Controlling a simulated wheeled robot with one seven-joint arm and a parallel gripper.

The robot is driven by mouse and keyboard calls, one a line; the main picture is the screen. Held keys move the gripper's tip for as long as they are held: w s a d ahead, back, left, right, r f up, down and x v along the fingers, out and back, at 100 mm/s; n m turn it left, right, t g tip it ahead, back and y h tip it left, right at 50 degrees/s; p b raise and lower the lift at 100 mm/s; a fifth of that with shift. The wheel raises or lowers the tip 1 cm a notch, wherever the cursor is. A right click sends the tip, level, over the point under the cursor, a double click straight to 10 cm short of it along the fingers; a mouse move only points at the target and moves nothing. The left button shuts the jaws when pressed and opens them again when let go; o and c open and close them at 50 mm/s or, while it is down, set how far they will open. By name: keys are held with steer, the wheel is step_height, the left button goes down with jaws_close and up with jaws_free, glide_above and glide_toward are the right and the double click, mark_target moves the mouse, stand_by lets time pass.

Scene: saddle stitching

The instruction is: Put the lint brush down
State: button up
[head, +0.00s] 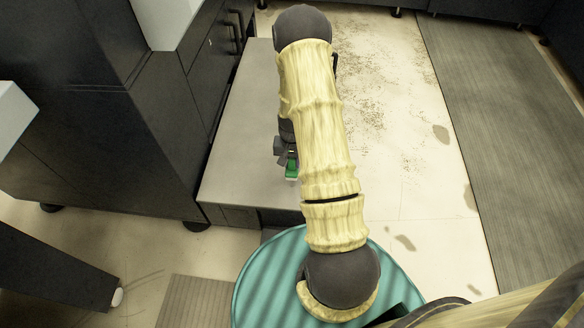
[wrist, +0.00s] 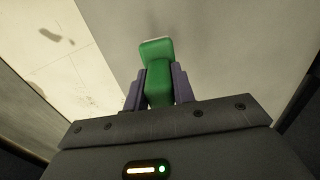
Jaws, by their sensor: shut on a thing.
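The green lint brush (wrist: 157,76) is between the two purple-grey fingers of my gripper (wrist: 158,86) in the wrist view, and the fingers are shut on it. A pale edge shows at its far end. In the head view the brush (head: 291,168) shows as a small green piece beside my arm, over a grey low bench top (head: 240,150). My arm hides most of my gripper there. I cannot tell whether the brush touches the bench surface.
Dark cabinets (head: 110,110) stand along the left side of the bench. A teal round thing (head: 265,285) is at the bottom, partly under my arm. Stained pale floor (head: 400,130) and a grey ribbed mat (head: 500,130) lie to the right. The bench top left of my arm looks bare.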

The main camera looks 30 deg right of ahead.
mark_target(292, 168)
steer(key=shift+f+b, duration=0.55)
steer(key=shift+f, duration=1.3)
steer(key=shift+f, duration=0.1)
steer(key=o, duration=1)
steer(key=shift+c, duration=0.2)
step_height(292, 168, up, 12)
steer(key=p, duration=0.3)
